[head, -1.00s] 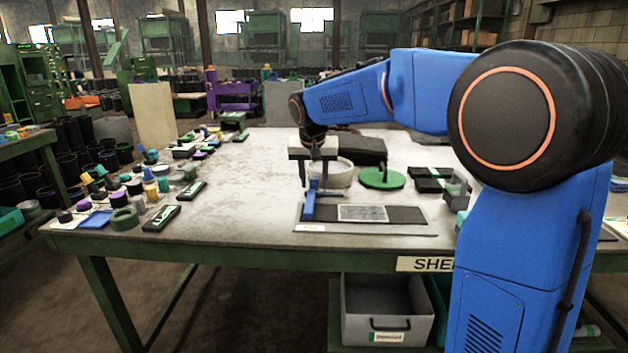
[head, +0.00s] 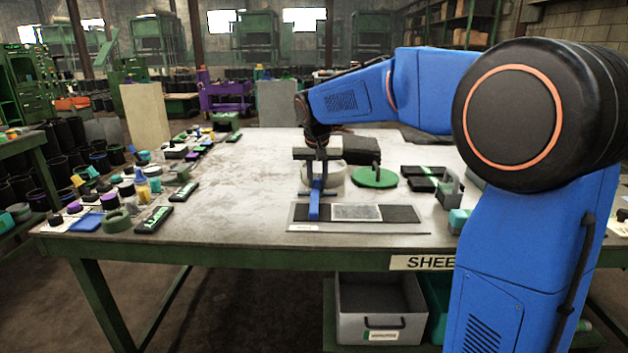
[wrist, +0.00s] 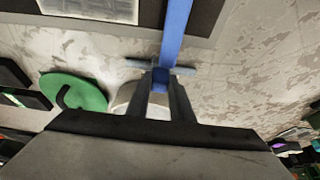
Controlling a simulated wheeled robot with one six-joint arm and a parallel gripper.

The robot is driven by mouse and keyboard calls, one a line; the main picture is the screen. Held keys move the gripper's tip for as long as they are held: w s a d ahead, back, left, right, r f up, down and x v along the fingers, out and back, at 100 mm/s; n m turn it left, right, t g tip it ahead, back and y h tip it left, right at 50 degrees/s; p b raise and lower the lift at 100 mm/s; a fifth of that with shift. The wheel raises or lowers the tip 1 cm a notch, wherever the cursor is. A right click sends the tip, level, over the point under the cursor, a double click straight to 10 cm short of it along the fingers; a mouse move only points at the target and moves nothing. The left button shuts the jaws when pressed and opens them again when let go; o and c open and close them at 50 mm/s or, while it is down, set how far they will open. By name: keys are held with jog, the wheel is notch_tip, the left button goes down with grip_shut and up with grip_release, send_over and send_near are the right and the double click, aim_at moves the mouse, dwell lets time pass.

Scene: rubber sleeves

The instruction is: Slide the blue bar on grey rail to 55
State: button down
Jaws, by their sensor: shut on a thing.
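The blue bar (head: 314,207) lies across the left part of a flat grey board (head: 410,227) with a dark strip, near the table's front. It also shows in the wrist view (wrist: 177,30), running up from my fingers. A grey crosspiece (wrist: 182,70) sits at its near end. My gripper (head: 317,181) is shut on the bar's far end; its fingertips also show in the wrist view (wrist: 161,82). I cannot make out a separate grey rail or read any scale. A pale printed sheet (head: 357,212) lies on the board right of the bar.
A pale round container (head: 333,178) stands behind my gripper. A green disc with a handle (head: 375,179) and black-and-green cases (head: 425,180) lie to the right. Small knobs, bottles and a black label block (head: 153,219) crowd the left. The table's middle left is clear.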

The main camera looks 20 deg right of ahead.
aim_at(317, 197)
jog(key=c, duration=1.6)
grip_release()
jog(key=shift+o, duration=0.2)
jog(key=v, duration=1.7)
jog(key=shift+r, duration=0.25)
jog(key=shift+s, duration=0.2)
jog(key=s+d+f+n, duration=0.1)
jog(key=s+d+f, duration=0.1)
jog(key=s+f, duration=0.6)
jog(key=s+d+f+n+y, duration=0.1)
jog(key=s+d+f, duration=0.1)
jog(key=s+f, duration=0.7)
jog(key=s+d+f+n, duration=0.1)
jog(key=s+f, duration=0.8)
jog(key=s, duration=0.9)
jog(key=shift+s+d+n+t, duration=0.15)
jog(key=shift+d+n+t, duration=0.15)
jog(key=shift+d, duration=0.35)
